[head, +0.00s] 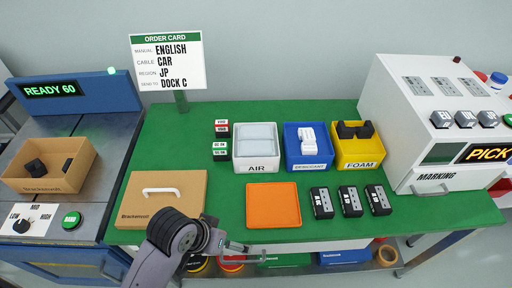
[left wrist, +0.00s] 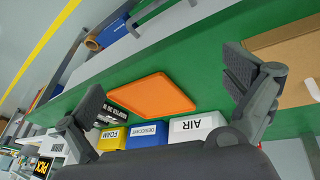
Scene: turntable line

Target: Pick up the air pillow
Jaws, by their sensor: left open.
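The air pillows (head: 255,135) are pale, flat, greyish-white pieces lying in the white bin labelled AIR (head: 256,167) at the back middle of the green table. My left gripper (head: 245,252) is at the table's front edge, below the orange tray and well short of the AIR bin. In the left wrist view my left gripper (left wrist: 163,78) has its two fingers wide apart with nothing between them. The AIR bin's front (left wrist: 197,127) shows there, upside down; the pillows inside are hidden. My right gripper is not in view.
An orange tray (head: 273,205) lies between my left gripper and the bins. Blue desiccant (head: 307,165) and yellow FOAM (head: 360,164) bins stand right of AIR. Several black devices (head: 350,201) sit in front. A closed brown box (head: 140,199) is at left.

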